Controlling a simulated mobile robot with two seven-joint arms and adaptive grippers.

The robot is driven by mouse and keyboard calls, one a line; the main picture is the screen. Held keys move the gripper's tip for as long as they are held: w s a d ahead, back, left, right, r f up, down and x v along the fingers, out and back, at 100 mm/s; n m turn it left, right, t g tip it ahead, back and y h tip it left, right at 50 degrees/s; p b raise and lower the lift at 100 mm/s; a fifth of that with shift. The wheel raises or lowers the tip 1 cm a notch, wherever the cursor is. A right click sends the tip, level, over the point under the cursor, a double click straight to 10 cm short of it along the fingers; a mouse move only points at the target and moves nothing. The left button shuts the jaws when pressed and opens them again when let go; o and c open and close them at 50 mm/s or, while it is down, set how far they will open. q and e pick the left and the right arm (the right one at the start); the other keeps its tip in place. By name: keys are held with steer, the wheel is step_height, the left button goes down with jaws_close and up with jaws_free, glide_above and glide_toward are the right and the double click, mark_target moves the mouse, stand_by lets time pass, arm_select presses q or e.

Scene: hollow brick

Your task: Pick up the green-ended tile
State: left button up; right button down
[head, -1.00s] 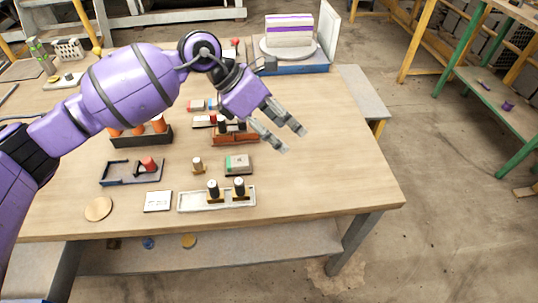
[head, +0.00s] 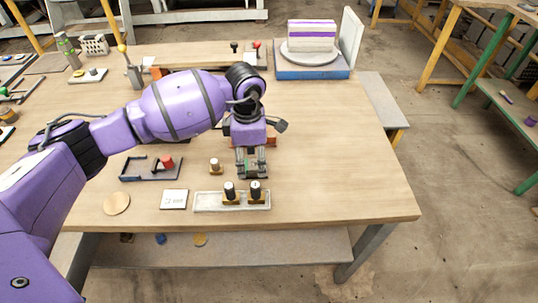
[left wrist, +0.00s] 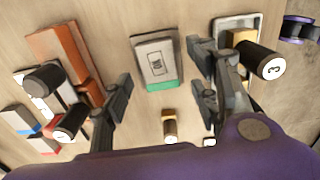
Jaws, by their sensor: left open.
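The green-ended tile (left wrist: 156,55) is a grey block with a dark printed mark and a green end. In the left wrist view it lies on the wooden table, between and a little beyond my left gripper's spread fingers (left wrist: 162,92). In the head view my left gripper (head: 252,168) points down over the tile's spot and hides most of it. The gripper is open and empty, and neither finger visibly touches the tile. My right gripper is not in view.
A pale tray (head: 212,206) with two black-topped pegs stands just in front of the gripper. A small peg (head: 215,167) is to its left. A reddish-brown rack (left wrist: 58,52) with black-topped pieces is close by in the wrist view. The table's right side (head: 345,160) is clear.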

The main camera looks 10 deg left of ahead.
arm_select(q)
steer(key=shift+f, duration=0.55)
steer(key=c, duration=1.3)
steer(key=shift+r, duration=0.1)
